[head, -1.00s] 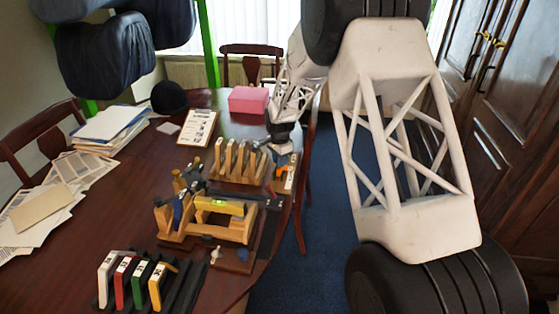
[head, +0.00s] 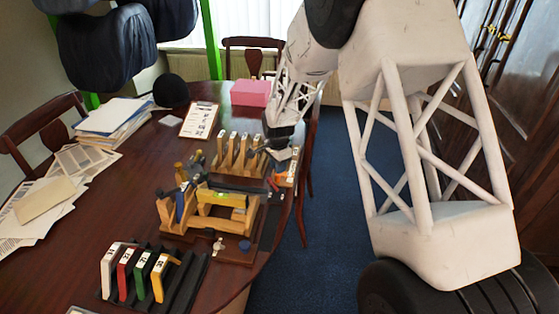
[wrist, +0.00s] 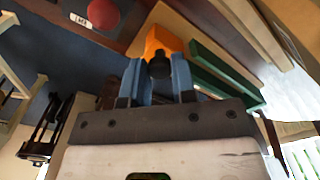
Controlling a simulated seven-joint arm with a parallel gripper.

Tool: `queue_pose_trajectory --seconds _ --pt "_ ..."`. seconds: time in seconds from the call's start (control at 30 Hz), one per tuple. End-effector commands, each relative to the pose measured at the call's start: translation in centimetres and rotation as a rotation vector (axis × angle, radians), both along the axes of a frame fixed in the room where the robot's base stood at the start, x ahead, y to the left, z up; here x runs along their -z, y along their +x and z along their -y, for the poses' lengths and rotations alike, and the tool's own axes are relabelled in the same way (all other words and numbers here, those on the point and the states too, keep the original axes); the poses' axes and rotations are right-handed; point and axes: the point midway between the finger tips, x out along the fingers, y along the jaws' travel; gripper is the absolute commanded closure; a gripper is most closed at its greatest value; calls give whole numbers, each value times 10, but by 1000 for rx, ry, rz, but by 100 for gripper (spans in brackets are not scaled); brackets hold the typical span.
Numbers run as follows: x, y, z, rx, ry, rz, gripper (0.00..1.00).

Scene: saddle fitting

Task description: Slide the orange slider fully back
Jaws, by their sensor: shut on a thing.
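The orange slider (wrist: 162,40) shows at the top middle of the wrist view, with a dark round knob or pad at its near end. My gripper (wrist: 159,70) has two blue fingers closed on it from either side.
A wooden fixture with a yellow level (head: 222,199) stands in front on the table. A rack with white, red, green and yellow pieces (head: 140,272) is nearer. A pink box (head: 250,93) and a clipboard (head: 199,120) lie behind. The table's right edge is close to the gripper.

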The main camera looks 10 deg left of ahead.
Motion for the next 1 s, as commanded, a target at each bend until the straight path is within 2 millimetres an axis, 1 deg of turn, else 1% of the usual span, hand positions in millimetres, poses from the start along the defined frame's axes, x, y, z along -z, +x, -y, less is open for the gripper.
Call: queue_pose_trajectory --seconds 0.13,0.43,0.47,0.6,0.87,1.0 --pt "-1 -8 0 0 1 1 100" --pt "0 -11 0 0 -1 -4 100" --pt "1 -11 0 0 -2 -5 70" --pt "1 -10 0 0 -1 -4 50" --pt "0 -9 0 0 -1 -1 50" --pt "-3 -8 0 0 0 0 50"
